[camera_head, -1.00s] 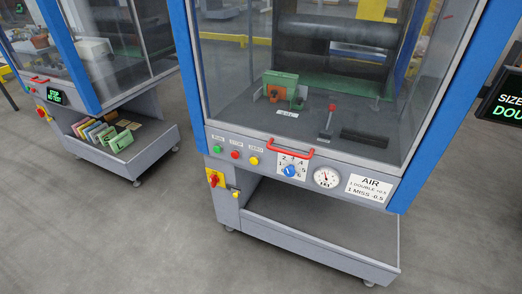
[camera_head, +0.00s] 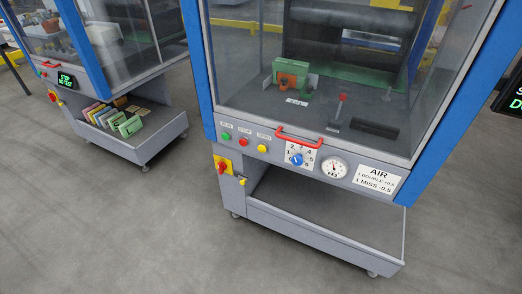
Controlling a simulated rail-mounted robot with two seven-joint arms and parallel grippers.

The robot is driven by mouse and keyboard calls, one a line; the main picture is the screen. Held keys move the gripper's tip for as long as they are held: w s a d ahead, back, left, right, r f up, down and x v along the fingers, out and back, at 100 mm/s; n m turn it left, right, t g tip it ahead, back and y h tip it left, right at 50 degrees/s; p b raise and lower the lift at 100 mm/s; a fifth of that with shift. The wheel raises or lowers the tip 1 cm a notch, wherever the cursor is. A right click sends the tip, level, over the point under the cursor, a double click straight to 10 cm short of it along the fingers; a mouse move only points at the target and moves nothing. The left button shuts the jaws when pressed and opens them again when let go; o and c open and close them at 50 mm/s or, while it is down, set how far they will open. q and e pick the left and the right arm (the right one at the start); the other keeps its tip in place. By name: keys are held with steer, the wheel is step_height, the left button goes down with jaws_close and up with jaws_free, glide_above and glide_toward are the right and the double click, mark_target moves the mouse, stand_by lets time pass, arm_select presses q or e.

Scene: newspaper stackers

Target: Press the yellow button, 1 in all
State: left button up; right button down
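The yellow button (camera_head: 262,148) is on the grey front panel of the near blue-framed machine (camera_head: 304,190). It is the rightmost of three round buttons in a row, right of the red button (camera_head: 243,142) and the green button (camera_head: 226,136). A small label sits above each. A blue dial (camera_head: 297,160) with numbers is to its right, and a red handle (camera_head: 299,138) is above and right of it. A smaller yellow part (camera_head: 242,182) sticks out lower on the machine's left side. Neither of my grippers is in view.
A red switch on a yellow plate (camera_head: 222,167) is at the lower left. A second machine (camera_head: 130,146) with a tray of booklets stands at left. The floor in front is clear.

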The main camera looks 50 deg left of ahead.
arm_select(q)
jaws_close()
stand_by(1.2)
